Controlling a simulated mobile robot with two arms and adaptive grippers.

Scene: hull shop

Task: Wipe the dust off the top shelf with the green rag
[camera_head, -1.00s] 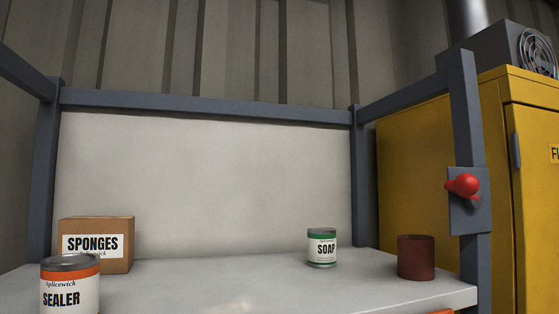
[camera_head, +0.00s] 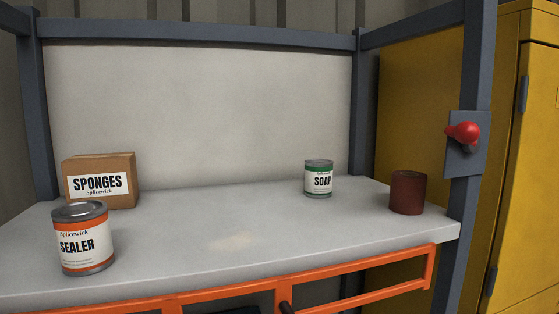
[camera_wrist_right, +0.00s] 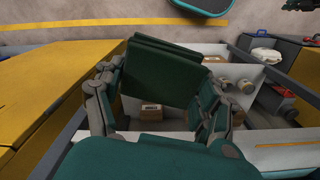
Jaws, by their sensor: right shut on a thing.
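The top shelf (camera_head: 330,221) is a pale grey board in a blue-grey frame. A faint beige patch of dust (camera_head: 232,242) lies near the middle of it, toward the front. In the right wrist view my right gripper (camera_wrist_right: 160,92) is shut on the green rag (camera_wrist_right: 165,72), a dark green folded cloth held between its fingers. Neither gripper shows in the head view. My left gripper is not clearly in any view.
A sealer can (camera_head: 84,240) and a sponges box (camera_head: 101,183) stand at the shelf's left. A soap can (camera_head: 318,180) and a dark red cylinder (camera_head: 407,192) stand at its right. A red knob (camera_head: 463,133) sits on the right post. The shelf's middle is clear.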

